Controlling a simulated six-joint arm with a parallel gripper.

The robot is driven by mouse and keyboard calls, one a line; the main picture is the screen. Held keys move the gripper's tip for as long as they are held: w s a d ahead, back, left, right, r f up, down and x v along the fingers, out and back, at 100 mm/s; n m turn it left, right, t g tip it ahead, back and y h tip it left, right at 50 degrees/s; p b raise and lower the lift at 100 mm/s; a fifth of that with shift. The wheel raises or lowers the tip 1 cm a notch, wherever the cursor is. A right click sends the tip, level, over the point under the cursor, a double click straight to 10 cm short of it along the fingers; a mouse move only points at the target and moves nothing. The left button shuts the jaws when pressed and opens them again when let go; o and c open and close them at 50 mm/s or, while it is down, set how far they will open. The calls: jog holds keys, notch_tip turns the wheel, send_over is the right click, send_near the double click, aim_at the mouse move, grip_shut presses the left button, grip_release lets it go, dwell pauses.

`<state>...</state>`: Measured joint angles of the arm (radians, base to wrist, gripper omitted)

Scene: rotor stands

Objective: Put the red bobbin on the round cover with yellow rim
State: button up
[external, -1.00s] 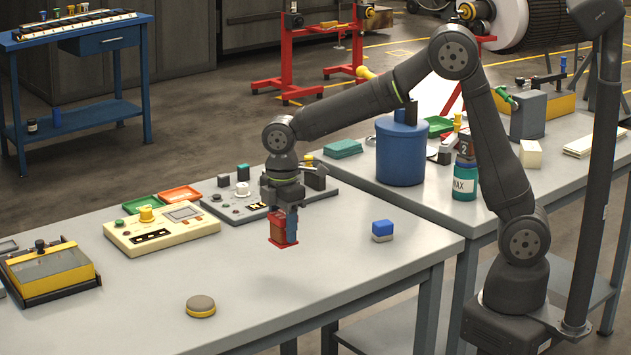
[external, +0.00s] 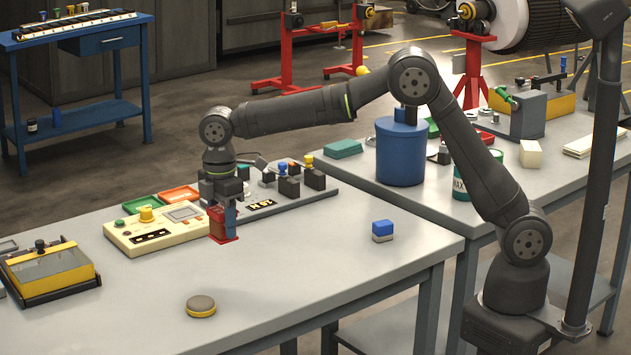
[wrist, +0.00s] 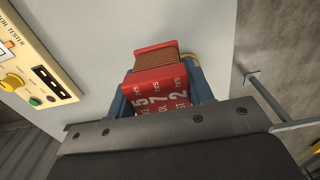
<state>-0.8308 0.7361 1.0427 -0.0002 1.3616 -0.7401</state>
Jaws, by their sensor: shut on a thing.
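The red bobbin (external: 216,224), with a copper-brown winding and red flanges, is held upright in my gripper (external: 225,216). In the wrist view the bobbin (wrist: 158,85) sits between the two blue fingers of my gripper (wrist: 160,98), with white lettering on its near red face. The round cover (external: 201,303) has a grey-brown top and a yellow rim and lies flat near the front of the grey table. The bobbin is behind the cover and slightly right of it in the external view, apart from it. In the wrist view a bit of yellow rim shows past the bobbin, mostly hidden.
A cream coil tester (external: 160,229) with a yellow knob stands just left of my gripper. A grey panel (external: 290,196) with knobs lies behind. A blue-and-white block (external: 382,231) sits to the right. A yellow-sided box (external: 50,270) is at far left. Table around the cover is clear.

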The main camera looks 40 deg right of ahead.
jog(key=s+a+f, duration=0.1)
jog(key=a+f, duration=0.1)
jog(key=a, duration=0.1)
jog(key=s+a+f, duration=0.1)
jog(key=a+f, duration=0.1)
jog(key=a, duration=0.1)
jog(key=s+a+f, duration=0.2)
jog(key=a, duration=0.1)
jog(key=shift+a+f, duration=0.1)
jog(key=shift+a, duration=0.1)
jog(key=shift+f, duration=1.95)
jog(key=shift+f, duration=0.1)
jog(key=o, duration=1.2)
jog(key=shift+f, duration=0.1)
jog(key=shift+c, duration=0.2)
notch_tip(320, 180, up, 12)
jog(key=shift+r, duration=0.2)
jog(key=shift+f, duration=0.1)
